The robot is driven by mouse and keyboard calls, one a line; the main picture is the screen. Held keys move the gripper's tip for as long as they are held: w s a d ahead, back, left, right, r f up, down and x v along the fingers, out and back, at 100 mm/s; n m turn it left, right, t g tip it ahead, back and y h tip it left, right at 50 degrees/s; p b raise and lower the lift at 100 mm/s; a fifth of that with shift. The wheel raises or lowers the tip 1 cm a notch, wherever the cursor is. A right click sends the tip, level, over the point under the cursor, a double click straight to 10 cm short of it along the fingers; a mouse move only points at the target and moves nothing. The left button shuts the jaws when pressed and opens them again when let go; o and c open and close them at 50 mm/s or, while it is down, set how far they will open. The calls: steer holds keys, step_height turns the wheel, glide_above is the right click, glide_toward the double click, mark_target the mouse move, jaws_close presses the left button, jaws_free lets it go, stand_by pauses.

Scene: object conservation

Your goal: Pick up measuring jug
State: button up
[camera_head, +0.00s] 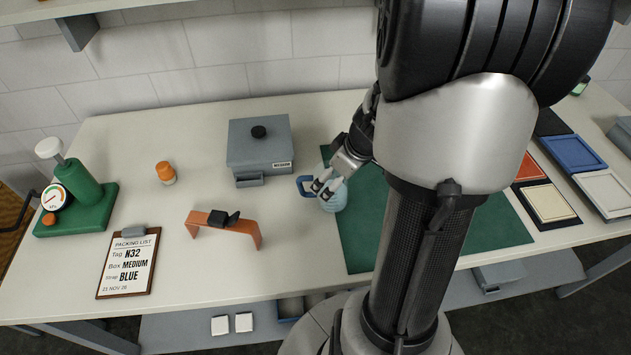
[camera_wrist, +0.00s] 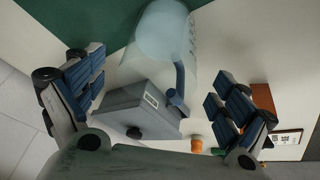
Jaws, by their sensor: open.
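The measuring jug (camera_head: 338,201) is pale blue and translucent with a dark blue handle on its left. It stands at the left edge of the green mat (camera_head: 361,247). My gripper (camera_head: 325,187) is close to the jug at its handle side and partly covers it in the head view. In the wrist view the jug (camera_wrist: 163,32) is at the top, its handle pointing down between the two fingers. My gripper (camera_wrist: 162,92) is open there, with a finger on either side and nothing held. Whether a finger touches the jug cannot be told.
A grey lidded box (camera_head: 259,151) stands behind and left of the jug. An orange bracket (camera_head: 225,227), an orange-capped jar (camera_head: 166,173), a clipboard (camera_head: 128,264) and a green gauge press (camera_head: 85,190) are further left. Coloured trays (camera_head: 572,153) lie at right. My arm hides part of the mat.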

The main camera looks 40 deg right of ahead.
mark_target(328, 181)
steer(key=x, duration=0.2)
steer(key=b+x, duration=0.1)
steer(key=x, duration=0.2)
steer(key=shift+w+f+b, duration=0.2)
steer(key=shift+w+b, duration=0.1)
steer(key=shift+w, duration=0.05)
steer(key=shift+c, duration=0.6)
steer(key=c, duration=1.2)
steer(key=shift+r, duration=0.1)
steer(key=shift+c, duration=0.5)
steer(key=shift+r, duration=0.2)
